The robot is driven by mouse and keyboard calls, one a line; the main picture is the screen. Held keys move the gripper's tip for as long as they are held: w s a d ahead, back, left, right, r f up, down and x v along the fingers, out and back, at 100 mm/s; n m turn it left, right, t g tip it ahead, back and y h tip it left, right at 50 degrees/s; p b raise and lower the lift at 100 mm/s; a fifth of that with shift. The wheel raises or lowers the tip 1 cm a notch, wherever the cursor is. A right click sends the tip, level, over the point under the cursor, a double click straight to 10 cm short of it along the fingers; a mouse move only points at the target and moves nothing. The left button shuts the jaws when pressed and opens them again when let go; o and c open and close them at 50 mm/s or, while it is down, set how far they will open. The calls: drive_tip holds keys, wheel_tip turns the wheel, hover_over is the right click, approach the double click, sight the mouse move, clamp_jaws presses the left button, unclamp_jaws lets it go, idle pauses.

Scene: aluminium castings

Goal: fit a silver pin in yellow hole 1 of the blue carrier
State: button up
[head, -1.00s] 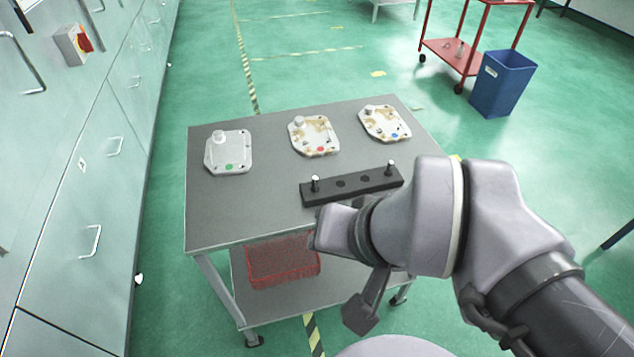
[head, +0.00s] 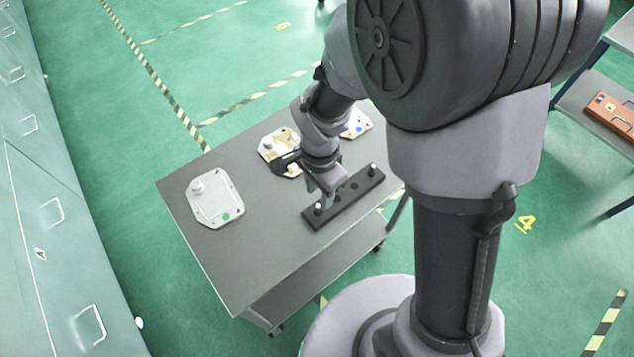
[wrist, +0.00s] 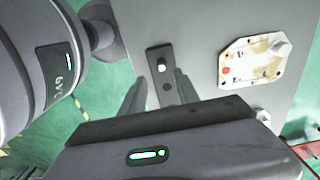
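The black pin block (head: 345,201) lies on the grey cart top, with one silver pin (head: 318,208) upright near its left end and another silver pin (head: 373,169) near its right end. Dark holes show between them. My gripper (head: 327,194) is over the left part of the block, pointing down. In the wrist view my gripper (wrist: 160,78) is open and empty, with the left pin (wrist: 161,66) just beyond the gap between its fingers. The carrier with the blue dot (head: 357,123), a stained pale casting, is partly hidden behind my arm. I cannot make out its yellow holes.
A clean casting with a green dot (head: 214,200) lies on the left of the cart. A stained casting with a red dot (wrist: 252,61) lies behind the block. The cart's front left top (head: 255,265) is clear. An orange case (head: 612,112) sits on a shelf at right.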

sight(318, 205)
wheel_tip(318, 205, down, 3)
drive_tip(key=shift+f+b, duration=0.2)
drive_tip(key=shift+b, duration=0.2)
wheel_tip(318, 205, down, 5)
drive_tip(key=shift+w+a+r+b, duration=0.15)
drive_tip(key=shift+b, duration=0.75)
drive_tip(key=shift+r, duration=0.15)
drive_tip(key=shift+c, duration=1.1)
clamp_jaws()
